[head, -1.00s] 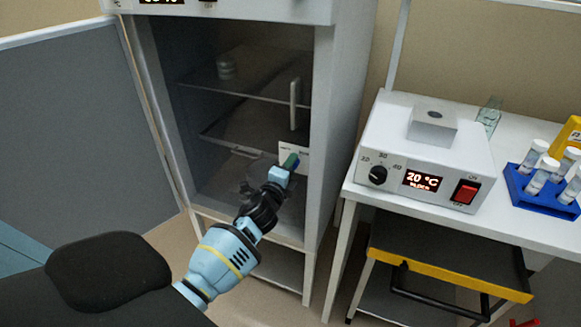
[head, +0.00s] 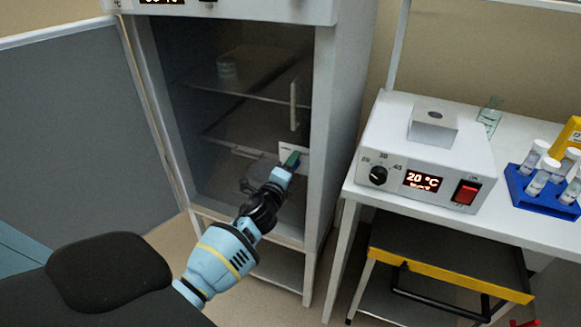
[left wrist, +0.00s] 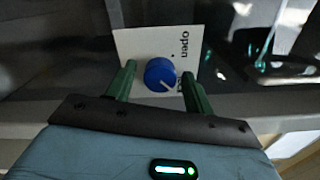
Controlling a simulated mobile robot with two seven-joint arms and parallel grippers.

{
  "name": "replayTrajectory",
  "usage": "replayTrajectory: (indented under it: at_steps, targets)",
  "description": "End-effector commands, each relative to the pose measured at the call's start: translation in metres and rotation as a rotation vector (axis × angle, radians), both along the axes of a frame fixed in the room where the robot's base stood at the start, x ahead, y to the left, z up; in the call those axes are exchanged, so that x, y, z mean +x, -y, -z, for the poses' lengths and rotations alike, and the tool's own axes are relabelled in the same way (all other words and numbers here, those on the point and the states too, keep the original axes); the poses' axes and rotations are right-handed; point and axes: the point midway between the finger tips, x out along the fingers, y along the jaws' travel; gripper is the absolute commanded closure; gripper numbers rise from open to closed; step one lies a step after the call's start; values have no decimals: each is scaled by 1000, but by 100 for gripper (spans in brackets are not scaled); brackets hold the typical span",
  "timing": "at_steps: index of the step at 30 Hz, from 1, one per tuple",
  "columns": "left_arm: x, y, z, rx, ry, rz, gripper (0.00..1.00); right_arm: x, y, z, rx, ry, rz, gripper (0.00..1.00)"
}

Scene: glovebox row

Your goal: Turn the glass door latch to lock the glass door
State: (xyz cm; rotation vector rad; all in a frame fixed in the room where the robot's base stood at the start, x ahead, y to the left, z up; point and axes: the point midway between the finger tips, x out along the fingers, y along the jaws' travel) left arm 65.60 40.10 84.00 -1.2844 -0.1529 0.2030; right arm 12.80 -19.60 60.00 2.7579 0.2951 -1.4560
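The glass door (head: 250,110) stands in the front of the cabinet and looks closed, with a white upright handle (head: 294,105) near its right edge. Below the handle is a white latch plate (left wrist: 140,48), marked "open"; a second word on it is partly hidden. The latch is a round blue knob (left wrist: 160,74) with a white pointer line slanting toward the lower right. My left gripper (head: 291,160) is at the plate. In the left wrist view its green fingers are apart on either side of the knob, with gaps showing. My right gripper is not in view.
The solid outer door (head: 75,120) is swung open to the left. To the right, a white table (head: 357,183) holds a control box (head: 450,165) and a blue tube rack (head: 540,200). A dark cart with a yellow edge (head: 440,268) stands beneath.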

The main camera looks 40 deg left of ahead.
Motion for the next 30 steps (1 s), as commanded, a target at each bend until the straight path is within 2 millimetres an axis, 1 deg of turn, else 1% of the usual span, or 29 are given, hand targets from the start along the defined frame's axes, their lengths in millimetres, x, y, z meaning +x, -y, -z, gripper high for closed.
replayTrajectory:
  at_steps: [8,11,14,24,27,30]
  targets:
    - [0,0,0,-2,0,1,45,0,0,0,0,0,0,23]
    - [-4,1,0,-2,0,1,45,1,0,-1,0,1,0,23]
    - [-13,3,1,-2,-1,1,45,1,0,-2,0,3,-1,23]
    - [-61,15,1,-1,0,1,45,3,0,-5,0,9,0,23]
    - [-70,17,0,-1,0,1,45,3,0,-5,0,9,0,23]
    - [-74,18,0,-1,0,0,45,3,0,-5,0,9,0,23]
